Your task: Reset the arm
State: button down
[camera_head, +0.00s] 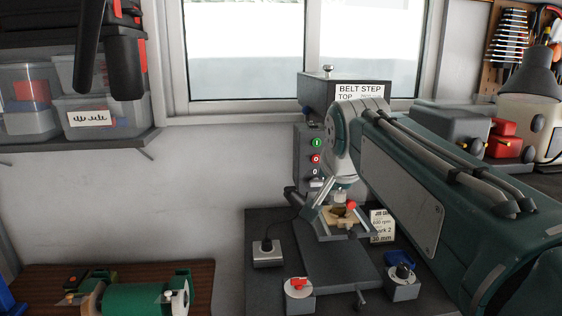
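My green arm reaches in from the lower right across the front of a dark bench machine. Its wrist bends down in front of the machine's column. My gripper (332,203) is low over the machine's small table, close to a yellowish workpiece (343,216) with a red knob (351,205) beside it. The fingers are small and partly overlap these parts, so I cannot tell whether they are open, shut or touching anything. The machine's head (318,92) carries a "BELT STEP" label, and its switch box (312,150) has green and red buttons.
A card (382,227) stands right of the workpiece. A grey box (268,253), a red-topped block (298,291) and a blue-topped block (402,280) surround the machine's base. A green cylindrical tool (135,299) lies lower left. Shelf bins (105,113) hang upper left; a window is behind.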

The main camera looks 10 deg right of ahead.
jog(key=s+f+n+g, duration=0.3)
jog(key=s+f+n, duration=0.4)
jog(key=s+f, duration=1.3)
jog(key=s, duration=0.2)
jog(key=shift+s+a+n+y, duration=0.15)
jog(key=shift+s+n+y, duration=0.15)
jog(key=shift+s+y, duration=0.1)
